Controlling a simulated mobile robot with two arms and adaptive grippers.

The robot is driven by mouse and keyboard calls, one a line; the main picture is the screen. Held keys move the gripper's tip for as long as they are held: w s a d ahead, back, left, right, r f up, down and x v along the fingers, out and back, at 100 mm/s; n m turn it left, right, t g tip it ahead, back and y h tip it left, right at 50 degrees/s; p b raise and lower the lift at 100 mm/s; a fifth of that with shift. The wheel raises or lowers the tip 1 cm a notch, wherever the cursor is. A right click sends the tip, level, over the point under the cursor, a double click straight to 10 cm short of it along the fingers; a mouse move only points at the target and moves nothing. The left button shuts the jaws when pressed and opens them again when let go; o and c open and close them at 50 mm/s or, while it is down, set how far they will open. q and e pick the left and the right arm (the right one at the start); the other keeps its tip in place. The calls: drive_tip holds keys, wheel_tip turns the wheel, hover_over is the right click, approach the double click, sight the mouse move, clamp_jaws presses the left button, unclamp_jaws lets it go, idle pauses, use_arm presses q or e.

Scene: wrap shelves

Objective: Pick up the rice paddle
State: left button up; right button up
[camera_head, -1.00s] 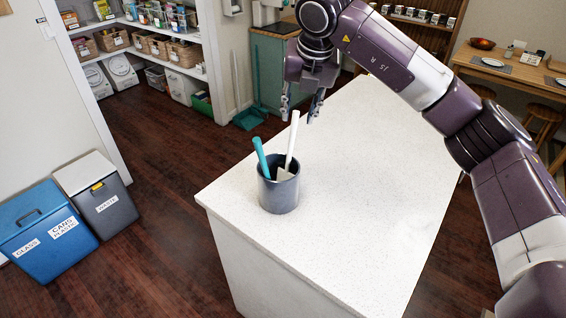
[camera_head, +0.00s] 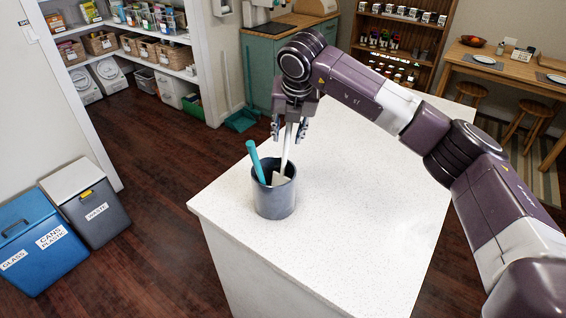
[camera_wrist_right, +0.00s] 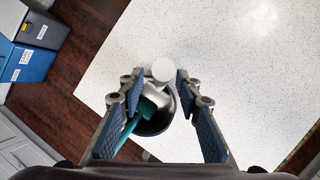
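A grey-blue cup (camera_head: 274,198) stands upright on the white counter and holds two utensils. One has a white handle (camera_head: 286,155), the other a teal handle (camera_head: 255,160). Their lower ends are hidden in the cup, so I cannot tell for certain which is the rice paddle. My right gripper (camera_head: 290,131) is open above the cup, its fingers on either side of the white handle's top. In the right wrist view, the white handle's round end (camera_wrist_right: 162,70) shows between the spread fingers, with the teal handle (camera_wrist_right: 130,126) lower left. My left gripper is out of view.
The white counter (camera_head: 350,200) is otherwise clear to the right of the cup. Blue (camera_head: 38,240) and grey (camera_head: 90,205) bins stand on the floor at left. Pantry shelves, a teal cabinet (camera_head: 258,72) and a wooden table (camera_head: 500,72) are further back.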

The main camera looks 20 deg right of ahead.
drive_tip(key=shift+w+f, duration=0.3)
drive_tip(key=shift+f, duration=0.3)
drive_tip(key=shift+s, duration=0.15)
drive_tip(key=shift+c, duration=1)
clamp_jaws()
drive_tip(key=shift+r, duration=0.15)
